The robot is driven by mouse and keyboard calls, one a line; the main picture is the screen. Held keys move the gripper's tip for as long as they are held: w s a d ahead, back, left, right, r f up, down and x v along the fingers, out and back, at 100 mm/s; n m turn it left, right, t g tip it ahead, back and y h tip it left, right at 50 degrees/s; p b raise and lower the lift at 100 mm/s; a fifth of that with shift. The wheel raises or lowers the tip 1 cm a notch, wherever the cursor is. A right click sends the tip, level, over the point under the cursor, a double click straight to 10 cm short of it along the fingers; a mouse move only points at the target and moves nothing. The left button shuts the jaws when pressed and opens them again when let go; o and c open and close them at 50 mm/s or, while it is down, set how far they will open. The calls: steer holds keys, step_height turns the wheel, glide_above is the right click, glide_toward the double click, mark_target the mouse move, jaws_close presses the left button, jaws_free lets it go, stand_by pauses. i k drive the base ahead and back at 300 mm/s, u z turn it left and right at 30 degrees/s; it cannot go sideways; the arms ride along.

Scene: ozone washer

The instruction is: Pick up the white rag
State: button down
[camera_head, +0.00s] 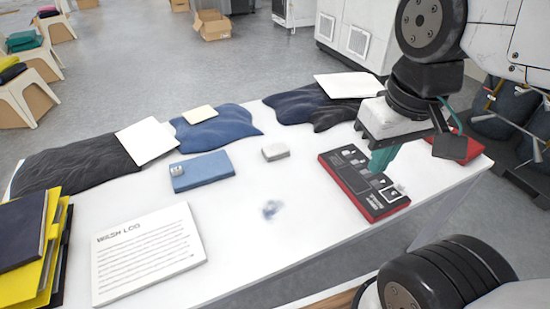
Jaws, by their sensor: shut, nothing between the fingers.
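A small greyish-white folded piece (275,152), which looks like the white rag, lies flat near the middle of the white table (320,235). My gripper (380,162) has teal fingers and is shut and empty. It points down over the black-and-red panel (348,166), well to the right of the rag. I cannot tell whether the fingertips touch the panel.
A blue box (202,172) lies left of the rag. A wash log board (148,253) and yellow folders (50,265) are at the front left. Dark garments (80,172) and a blue one (215,130) line the back edge. The table around the rag is clear.

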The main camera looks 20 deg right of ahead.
mark_target(273, 152)
steer(key=z, duration=0.05)
steer(key=k, duration=0.6)
steer(key=z, duration=0.45)
steer(key=i, duration=1.05)
steer(key=u, duration=0.7)
